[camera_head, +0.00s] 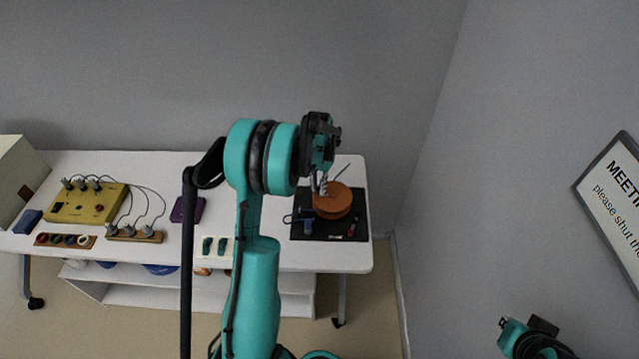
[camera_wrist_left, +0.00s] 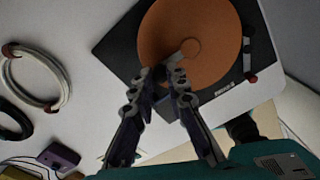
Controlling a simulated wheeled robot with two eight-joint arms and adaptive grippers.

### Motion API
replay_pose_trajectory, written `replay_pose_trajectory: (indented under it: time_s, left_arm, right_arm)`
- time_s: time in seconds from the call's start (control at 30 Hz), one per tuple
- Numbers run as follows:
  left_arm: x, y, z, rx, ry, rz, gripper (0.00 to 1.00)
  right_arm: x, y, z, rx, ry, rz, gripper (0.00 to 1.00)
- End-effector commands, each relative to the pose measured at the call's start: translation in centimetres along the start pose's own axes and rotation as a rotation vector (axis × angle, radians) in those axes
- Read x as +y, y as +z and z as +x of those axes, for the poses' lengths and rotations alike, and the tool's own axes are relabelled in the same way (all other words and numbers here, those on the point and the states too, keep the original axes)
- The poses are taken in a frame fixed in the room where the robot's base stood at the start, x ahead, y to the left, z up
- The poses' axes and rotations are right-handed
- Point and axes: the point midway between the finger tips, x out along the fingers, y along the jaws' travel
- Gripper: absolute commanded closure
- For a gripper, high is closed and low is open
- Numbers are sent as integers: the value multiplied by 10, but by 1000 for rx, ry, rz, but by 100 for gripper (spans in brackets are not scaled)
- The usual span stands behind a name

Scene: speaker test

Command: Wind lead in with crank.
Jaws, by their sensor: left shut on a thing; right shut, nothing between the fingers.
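An orange-brown round reel (camera_head: 338,204) sits on a black mat (camera_head: 318,236) at the right end of the white table. It fills the upper middle of the left wrist view (camera_wrist_left: 200,22), with a short crank arm (camera_wrist_left: 190,48) at its centre. My left gripper (camera_head: 320,186) is over the reel's left part. In the left wrist view its fingers (camera_wrist_left: 170,78) are closed together at the crank's outer end; the handle is mostly hidden between them. A pale looped lead (camera_wrist_left: 62,72) lies left of the mat. My right gripper (camera_head: 505,323) is shut and empty at lower right, away from the table.
A small red-ended item (camera_head: 351,230) and a blue item (camera_head: 308,226) lie on the mat. A yellow box (camera_head: 85,204) with wires, a purple block (camera_head: 187,209) and a wooden strip (camera_head: 135,236) stand further left. A wall rises right of the table.

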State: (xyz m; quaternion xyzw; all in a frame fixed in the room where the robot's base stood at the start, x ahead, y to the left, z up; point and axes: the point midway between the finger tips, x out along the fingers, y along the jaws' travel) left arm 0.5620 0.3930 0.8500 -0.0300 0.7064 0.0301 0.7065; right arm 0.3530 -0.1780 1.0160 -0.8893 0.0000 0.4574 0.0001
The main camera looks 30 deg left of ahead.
Motion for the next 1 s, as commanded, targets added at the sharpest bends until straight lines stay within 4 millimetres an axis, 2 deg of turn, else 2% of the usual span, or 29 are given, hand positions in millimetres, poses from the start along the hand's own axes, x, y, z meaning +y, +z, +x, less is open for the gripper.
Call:
replay_pose_trajectory:
  time_s: [0.33, 0.87, 0.9, 0.93, 1.0]
  left_arm:
    - [-3, -5, 0, 0, 0, -128, 100]
    - [-3, -6, 0, 0, 0, -147, 100]
    - [-3, -6, 0, 0, 0, -147, 75]
    - [-3, -6, 0, 0, 0, -147, 68]
    - [-3, -6, 0, 0, 0, -147, 65]
  right_arm:
    - [0, 0, 0, 0, 0, 0, 100]
    - [0, 0, 0, 0, 0, 0, 100]
    - [0, 0, 0, 0, 0, 0, 100]
    - [0, 0, 0, 0, 0, 0, 100]
    - [0, 0, 0, 0, 0, 0, 100]
